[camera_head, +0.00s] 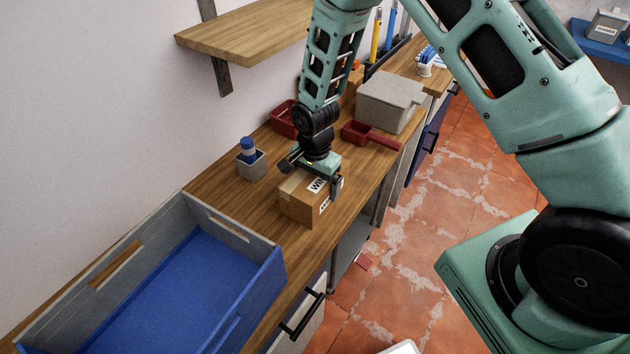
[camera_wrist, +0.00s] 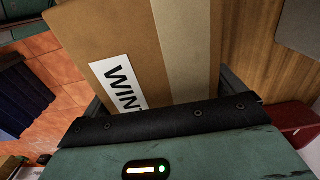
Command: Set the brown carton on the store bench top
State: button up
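The brown carton (camera_head: 303,202), with a white printed label and a paler tape strip, is at the wooden bench top (camera_head: 225,189), near its front edge. It sits at or just above the wood; I cannot tell which. My gripper (camera_head: 312,179) is above the carton, pointing down, with its fingers on opposite sides of it. The wrist view shows the carton (camera_wrist: 185,45) filling the space between the fingers, which look pressed to its sides. The fingertips are mostly hidden there.
A blue-grey open crate (camera_head: 262,262) stands left of the carton. A wooden shelf (camera_head: 240,45) overhangs the bench's back.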

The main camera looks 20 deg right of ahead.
jog(key=shift+r, duration=0.1)
notch_tip(320, 180, up, 12)
jog(key=b, duration=0.2)
jog(key=shift+b, duration=0.35)
jog(key=s+a+r+n+y, duration=0.1)
jog(key=s+a+r+n, duration=0.3)
jog(key=s, duration=0.3)
jog(key=s+a+r+n, duration=0.3)
jog(key=s+r+n, duration=0.2)
jog(key=s+n, duration=0.15)
jog(key=s+r+n, duration=0.2)
jog(key=s+n, duration=0.6)
jog(key=s, duration=0.4)
jog(key=shift+s+d, duration=0.3)
jog(key=shift+d, duration=0.05)
jog(key=shift+r+n, duration=0.1)
jog(key=shift+n, duration=0.15)
